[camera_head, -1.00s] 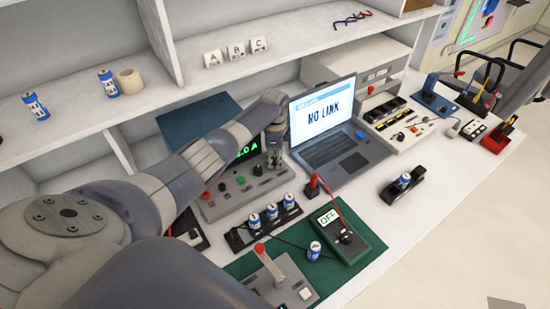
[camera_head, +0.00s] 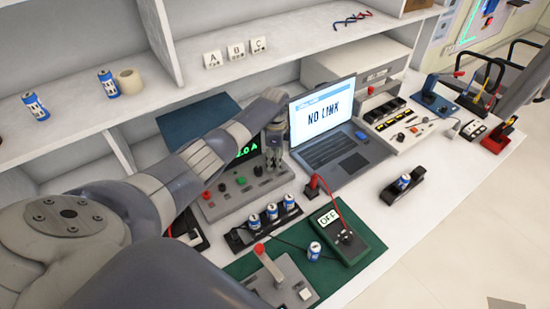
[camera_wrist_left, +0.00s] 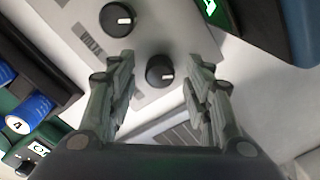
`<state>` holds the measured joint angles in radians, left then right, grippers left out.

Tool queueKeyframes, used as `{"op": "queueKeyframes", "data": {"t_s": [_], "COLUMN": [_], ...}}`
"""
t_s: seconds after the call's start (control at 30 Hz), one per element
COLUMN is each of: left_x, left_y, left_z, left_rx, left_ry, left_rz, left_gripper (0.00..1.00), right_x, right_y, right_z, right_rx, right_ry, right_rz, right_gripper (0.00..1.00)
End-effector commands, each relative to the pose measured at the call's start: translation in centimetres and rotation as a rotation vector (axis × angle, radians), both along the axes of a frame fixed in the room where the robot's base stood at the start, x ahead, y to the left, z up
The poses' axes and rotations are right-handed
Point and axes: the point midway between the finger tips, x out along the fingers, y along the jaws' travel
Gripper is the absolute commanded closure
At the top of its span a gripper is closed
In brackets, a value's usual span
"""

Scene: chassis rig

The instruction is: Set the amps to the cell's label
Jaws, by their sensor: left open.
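The grey control unit (camera_head: 221,205) stands on the bench below its screen (camera_head: 246,150), which shows green characters ending in ".0 A"; my arm hides the rest. In the left wrist view, two black knobs with white marks are on its face: an upper knob (camera_wrist_left: 117,20) and a lower knob (camera_wrist_left: 160,71). My left gripper (camera_head: 275,160) is over the unit's right end. Its open fingers (camera_wrist_left: 160,78) are on either side of the lower knob; contact cannot be told. Several blue-and-white cells (camera_head: 271,212) are in a black holder in front. Their labels are too small to read.
A laptop (camera_head: 340,150) reading "NO LINK" stands right of the gripper. A meter (camera_head: 348,240) reading "OFF" and a loose cell (camera_head: 314,250) are on the green mat (camera_head: 325,278). Another cell (camera_head: 404,182) is in a black cradle. The bench's front right is fairly clear.

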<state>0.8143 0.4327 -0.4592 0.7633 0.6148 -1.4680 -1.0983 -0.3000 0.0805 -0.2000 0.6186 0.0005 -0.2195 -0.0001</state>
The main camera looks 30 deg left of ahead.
Motion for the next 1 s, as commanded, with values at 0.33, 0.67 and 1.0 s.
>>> {"op": "queueKeyframes", "data": {"t_s": [0.33, 0.67, 1.0], "left_x": [0.0, -0.1, -0.1], "left_y": [0.0, -0.1, -0.1], "left_z": [6.8, 11.2, 11.5], "left_rx": [0.002, 0.000, 0.000], "left_ry": [-0.006, -0.002, -0.001], "left_rz": [-0.002, -0.001, 0.000], "left_gripper": [0.54, 0.54, 0.54], "right_x": [0.0, 0.1, 0.1], "right_y": [0.1, 0.1, 0.1], "right_z": [0.0, 0.0, 0.0], "right_rx": [0.000, 0.001, 0.001], "right_ry": [-0.001, -0.001, -0.001], "right_rz": [0.000, 0.000, 0.000], "right_gripper": [0.00, 0.00, 0.00]}}
